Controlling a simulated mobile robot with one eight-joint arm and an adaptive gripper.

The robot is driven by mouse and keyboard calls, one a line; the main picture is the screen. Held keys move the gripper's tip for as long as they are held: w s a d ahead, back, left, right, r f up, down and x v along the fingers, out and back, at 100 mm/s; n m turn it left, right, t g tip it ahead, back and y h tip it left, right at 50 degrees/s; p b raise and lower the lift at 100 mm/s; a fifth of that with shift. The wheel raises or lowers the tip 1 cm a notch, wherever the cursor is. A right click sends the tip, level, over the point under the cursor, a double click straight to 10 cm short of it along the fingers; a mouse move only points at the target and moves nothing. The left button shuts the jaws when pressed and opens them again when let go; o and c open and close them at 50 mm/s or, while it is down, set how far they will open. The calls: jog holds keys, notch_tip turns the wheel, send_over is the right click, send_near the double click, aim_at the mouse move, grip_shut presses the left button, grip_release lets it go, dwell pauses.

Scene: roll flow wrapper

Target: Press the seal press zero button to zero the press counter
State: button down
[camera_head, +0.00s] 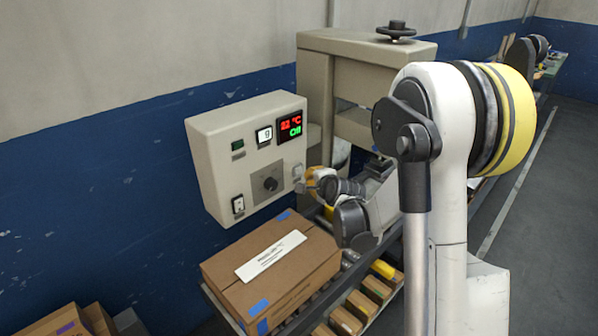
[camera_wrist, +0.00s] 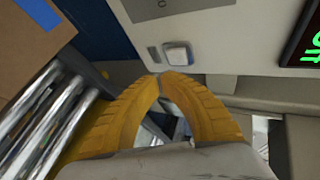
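The beige control box (camera_head: 222,150) is on the left in the head view. A small pale square button (camera_head: 298,171) sits at its lower right edge. The wrist view shows a pale square button (camera_wrist: 179,54) on the panel, just beyond my fingertips. My gripper (camera_wrist: 163,80) has its yellow fingers brought together at the tips, with nothing seen between them. In the head view my gripper (camera_head: 309,181) is close to the button; contact cannot be told. A small white counter display (camera_head: 264,135) shows one digit that looks like 9. The button's label is unreadable.
A red and green display (camera_head: 291,127) reads about 82 °C and Off. A dark knob (camera_head: 270,184), a rocker switch (camera_head: 238,205) and a green switch (camera_head: 238,144) share the panel. The press frame (camera_head: 317,80) rises behind.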

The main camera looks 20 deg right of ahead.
aim_at(301, 174)
jog(key=shift+w+a, duration=0.25)
jog(key=shift+w, duration=0.35)
dwell(1.1)
jog(key=shift+w+a, duration=0.15)
jog(key=shift+w, duration=0.2)
jog(key=shift+w+a, duration=0.2)
jog(key=shift+w, duration=0.25)
dwell(0.6)
dwell(0.3)
jog(key=shift+s+d+b, duration=0.35)
jog(key=shift+s, duration=0.5)
jog(key=s, duration=0.1)
jog(key=s+d, duration=0.1)
jog(key=s, duration=0.1)
jog(key=s+d, duration=0.1)
jog(key=shift+s+b, duration=0.3)
